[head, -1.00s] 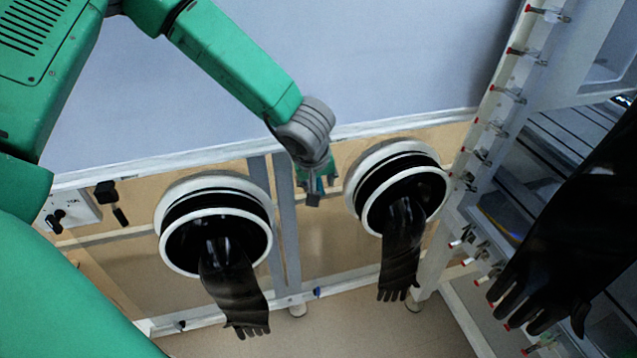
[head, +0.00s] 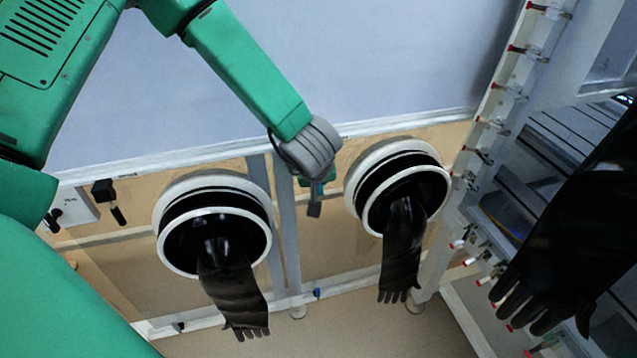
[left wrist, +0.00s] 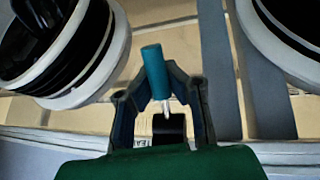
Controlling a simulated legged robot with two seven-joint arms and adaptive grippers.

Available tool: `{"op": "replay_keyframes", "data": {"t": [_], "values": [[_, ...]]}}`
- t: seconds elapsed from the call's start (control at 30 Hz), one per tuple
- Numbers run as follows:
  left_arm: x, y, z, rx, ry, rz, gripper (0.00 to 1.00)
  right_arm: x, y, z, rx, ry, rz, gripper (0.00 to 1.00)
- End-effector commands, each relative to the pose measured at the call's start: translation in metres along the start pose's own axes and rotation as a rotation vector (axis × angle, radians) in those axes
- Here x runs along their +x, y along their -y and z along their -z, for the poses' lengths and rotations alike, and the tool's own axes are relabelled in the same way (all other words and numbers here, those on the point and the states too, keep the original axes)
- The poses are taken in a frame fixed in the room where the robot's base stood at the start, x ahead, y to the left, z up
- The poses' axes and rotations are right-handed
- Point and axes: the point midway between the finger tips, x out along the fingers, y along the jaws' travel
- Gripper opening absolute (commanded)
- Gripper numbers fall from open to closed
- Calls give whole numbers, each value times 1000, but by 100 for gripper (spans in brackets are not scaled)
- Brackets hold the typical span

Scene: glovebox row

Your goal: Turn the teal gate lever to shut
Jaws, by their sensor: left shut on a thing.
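The teal gate lever (left wrist: 154,72) shows in the left wrist view as a short teal handle on a pale metal stem. The stem runs to a black mount (left wrist: 169,128) beside a partly hidden label. My left gripper (left wrist: 158,82) is shut on the teal handle, with a dark finger on each side of it. In the head view my left gripper (head: 315,200) is at the frame between the two round glove ports. There my own wrist hides most of the lever, and its angle cannot be told. My right gripper is not in view.
A left glove port (head: 170,255) and a right glove port (head: 357,190) flank my gripper, each with a black glove hanging out. A black switch (head: 105,190) is on the left. A rack with red-tipped fittings (head: 487,120) and another black glove (head: 560,250) are on the right.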

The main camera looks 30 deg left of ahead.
Motion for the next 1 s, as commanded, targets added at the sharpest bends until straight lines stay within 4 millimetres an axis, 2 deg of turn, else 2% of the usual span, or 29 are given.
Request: {"op": "replay_keyframes", "data": {"t": [0.6, 1.0], "values": [[29, 5, 8, 117, -553, 14, 0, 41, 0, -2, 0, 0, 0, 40], [37, 8, 17, 163, -794, 23, 0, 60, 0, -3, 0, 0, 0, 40]]}}
